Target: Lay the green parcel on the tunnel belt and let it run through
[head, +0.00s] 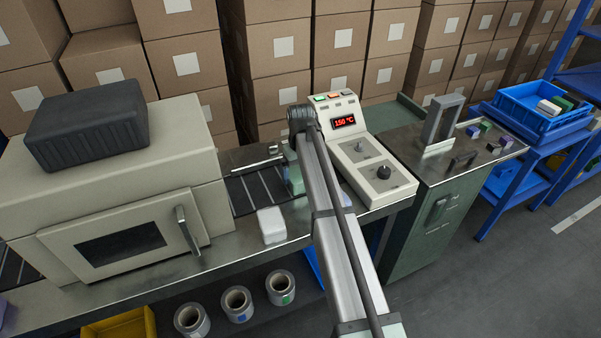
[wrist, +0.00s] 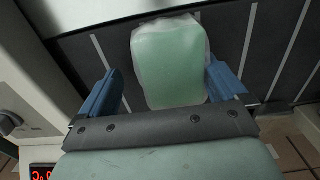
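The green parcel (wrist: 170,65), in clear film, lies over the dark slatted belt (wrist: 105,55) in the wrist view. My gripper (wrist: 163,78) has its two blue fingers on either side of the parcel's near end. A gap shows at the left finger; the right finger is close to or touching the film. In the head view the parcel (head: 295,182) is partly hidden behind my arm, on the tunnel belt (head: 257,190) right of the cream tunnel (head: 120,185). My fingers are hidden there. I cannot tell whether the parcel rests fully on the belt.
A white parcel (head: 271,225) lies on the metal ledge before the belt. The control box (head: 365,165) reading 150 °C stands close right of my arm. A black crate (head: 88,124) sits on the tunnel. A blue tray (head: 530,105) with parcels is far right.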

